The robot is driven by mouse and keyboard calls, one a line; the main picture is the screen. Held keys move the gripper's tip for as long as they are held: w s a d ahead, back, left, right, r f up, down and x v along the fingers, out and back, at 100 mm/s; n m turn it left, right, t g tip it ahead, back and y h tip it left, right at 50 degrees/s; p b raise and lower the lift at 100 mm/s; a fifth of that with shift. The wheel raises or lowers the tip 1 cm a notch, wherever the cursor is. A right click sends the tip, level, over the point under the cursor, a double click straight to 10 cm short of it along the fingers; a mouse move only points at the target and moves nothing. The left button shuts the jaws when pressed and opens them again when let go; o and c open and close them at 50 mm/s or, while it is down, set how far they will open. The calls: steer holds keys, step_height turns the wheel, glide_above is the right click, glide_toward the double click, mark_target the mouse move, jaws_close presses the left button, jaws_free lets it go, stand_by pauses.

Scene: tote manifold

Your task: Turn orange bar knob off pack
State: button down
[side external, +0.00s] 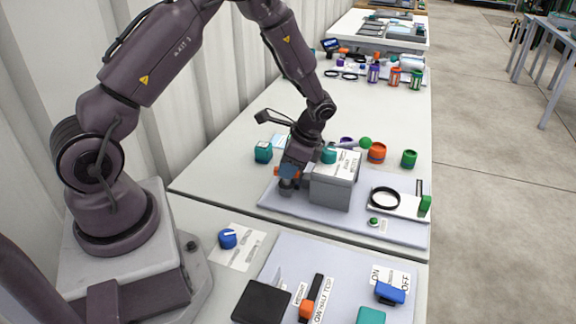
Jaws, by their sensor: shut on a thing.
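A grey box-shaped unit (333,192) with white labels on its top stands on the pale panel in the middle of the table. The orange bar knob (287,171) shows as a small orange patch at the left side of this unit, mostly covered by my gripper. My gripper (288,181) reaches down from above at the unit's left side and is shut on the orange knob. The fingertips and the knob's angle are too small and covered to make out. A teal cap (329,155) and a lever with a green ball (365,143) show just behind the unit.
A black ring (385,198) and a green-handled part (425,204) lie right of the unit. Orange (377,152) and green (409,159) cylinders stand behind it, a teal block (263,152) to its left. A nearer panel holds a blue knob (390,293) and an orange slider (306,309).

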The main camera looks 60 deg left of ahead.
steer(key=shift+m+t+y, duration=0.3)
steer(key=shift+m, duration=0.8)
steer(key=c, duration=1)
jaws_free()
steer(key=shift+c, duration=0.2)
steer(key=shift+r, duration=0.1)
steer(key=v, duration=1.2)
steer(key=shift+d+r, duration=0.15)
steer(key=shift+r, duration=0.2)
steer(key=shift+w, duration=0.1)
